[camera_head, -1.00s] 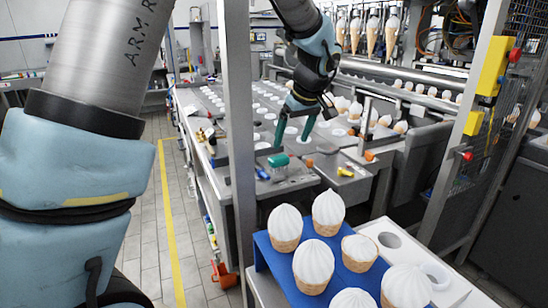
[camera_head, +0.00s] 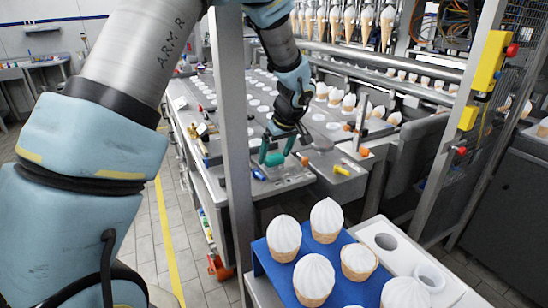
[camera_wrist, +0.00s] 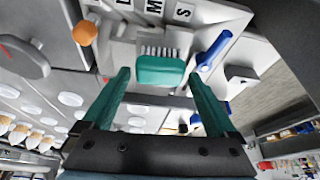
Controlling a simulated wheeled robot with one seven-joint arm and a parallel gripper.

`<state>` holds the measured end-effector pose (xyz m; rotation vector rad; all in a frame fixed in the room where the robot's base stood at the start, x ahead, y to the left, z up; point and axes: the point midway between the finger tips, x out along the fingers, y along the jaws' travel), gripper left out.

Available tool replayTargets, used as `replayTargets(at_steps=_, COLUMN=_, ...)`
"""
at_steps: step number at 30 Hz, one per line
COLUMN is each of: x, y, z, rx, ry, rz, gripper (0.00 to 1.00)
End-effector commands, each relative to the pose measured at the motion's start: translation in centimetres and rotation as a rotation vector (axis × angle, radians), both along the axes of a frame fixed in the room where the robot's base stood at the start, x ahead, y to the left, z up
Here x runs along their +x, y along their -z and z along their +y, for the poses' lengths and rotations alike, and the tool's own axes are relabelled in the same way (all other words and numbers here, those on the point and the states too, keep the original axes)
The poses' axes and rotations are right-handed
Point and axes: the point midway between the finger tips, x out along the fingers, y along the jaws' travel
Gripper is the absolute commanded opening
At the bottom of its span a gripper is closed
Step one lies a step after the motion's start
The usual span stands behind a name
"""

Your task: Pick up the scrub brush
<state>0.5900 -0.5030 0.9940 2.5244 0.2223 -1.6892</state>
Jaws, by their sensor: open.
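The scrub brush has a teal-green back and pale bristles. In the wrist view the brush (camera_wrist: 160,71) lies just beyond and between my fingertips, its bristle side toward the top of the picture. In the head view the brush (camera_head: 274,159) is a small green shape on the grey machine bench, partly overlapped by my fingers. My gripper (camera_head: 277,151) reaches down over the brush with its two green fingers apart. In the wrist view my gripper (camera_wrist: 159,76) is open and empty. I cannot tell whether a finger touches the brush.
A blue-handled item (camera_wrist: 213,52) lies right of the brush in the wrist view. An orange knob (camera_wrist: 84,33) is to the left. A blue tray (camera_head: 262,249) with several ice-cream cones stands in front. A metal post (camera_head: 233,150) rises left of my gripper.

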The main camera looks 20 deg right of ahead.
Motion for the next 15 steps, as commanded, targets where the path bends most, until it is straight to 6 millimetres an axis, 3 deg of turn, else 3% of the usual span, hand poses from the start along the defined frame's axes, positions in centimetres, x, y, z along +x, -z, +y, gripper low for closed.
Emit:
replayTargets(at_steps=6, x=0.8, y=1.7, z=0.1, rx=0.000, ry=0.000, rz=-0.001, gripper=0.93)
replayTargets(at_steps=13, x=0.8, y=1.8, z=0.1, rx=-0.001, ry=-0.001, rz=-0.001, gripper=0.93)
replayTargets(at_steps=15, x=0.8, y=1.8, z=0.1, rx=-0.001, ry=-0.001, rz=-0.001, gripper=0.85)
